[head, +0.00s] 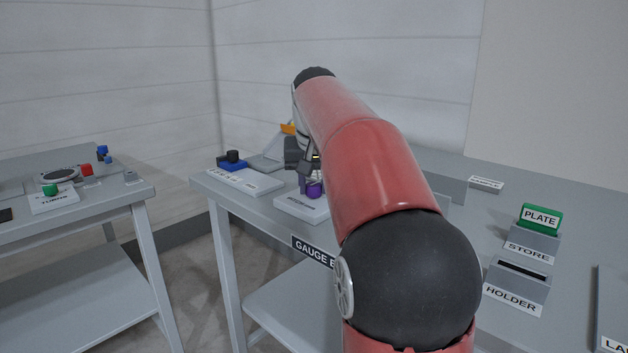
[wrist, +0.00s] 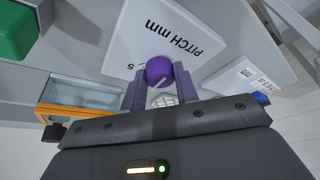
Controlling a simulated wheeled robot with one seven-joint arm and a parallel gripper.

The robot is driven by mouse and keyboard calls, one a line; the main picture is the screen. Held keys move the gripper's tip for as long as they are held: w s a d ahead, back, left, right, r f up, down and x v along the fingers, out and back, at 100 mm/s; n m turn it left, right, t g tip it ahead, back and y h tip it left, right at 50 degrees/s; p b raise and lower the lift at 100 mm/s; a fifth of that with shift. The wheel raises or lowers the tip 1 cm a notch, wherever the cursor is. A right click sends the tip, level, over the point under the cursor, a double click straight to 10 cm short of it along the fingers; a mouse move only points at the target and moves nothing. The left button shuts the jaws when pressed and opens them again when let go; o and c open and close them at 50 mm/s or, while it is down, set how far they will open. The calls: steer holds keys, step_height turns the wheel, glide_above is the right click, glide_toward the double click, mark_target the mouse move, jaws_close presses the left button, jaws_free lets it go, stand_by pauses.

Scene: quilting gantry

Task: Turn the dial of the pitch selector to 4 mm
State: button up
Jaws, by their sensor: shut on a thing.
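The pitch selector is a pale plate (wrist: 150,28) marked "PITCH mm", with a purple dial (wrist: 159,70) at its edge. In the wrist view my gripper (wrist: 160,84) has its two purple-grey fingers on either side of the dial, shut on it. A pale pointer mark shows on the dial's near side. One digit, which looks like a 5, shows just left of the dial; the other scale marks are hidden, so I cannot tell the setting. In the head view the dial (head: 315,190) shows beneath my gripper (head: 306,178), on the selector's plate (head: 300,207).
An orange-edged clear box (wrist: 80,95) and a green block (wrist: 14,30) are left of my gripper in the wrist view. A green PLATE block (head: 540,217) and a HOLDER (head: 517,278) are at the right.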

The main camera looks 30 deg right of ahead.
stand_by(0.3)
steer(key=o, duration=1)
steer(key=shift+r, duration=0.1)
steer(key=v, duration=0.7)
steer(key=shift+s+r, duration=0.15)
steer(key=shift+r, duration=0.15)
steer(key=s+a+f+n, duration=0.1)
steer(key=s+a+f, duration=0.3)
steer(key=s+f, duration=0.4)
steer(key=s+a+f+n+t+y, duration=0.1)
steer(key=s+a+f+n, duration=0.1)
steer(key=s+a+f, duration=0.3)
steer(key=s+a+f+n, duration=0.2)
steer(key=s+a+f, duration=0.3)
steer(key=s+f, duration=0.5)
steer(key=shift+s+a+f+t+y, duration=0.3)
steer(key=shift+f+y, duration=0.1)
steer(key=shift+f, duration=0.15)
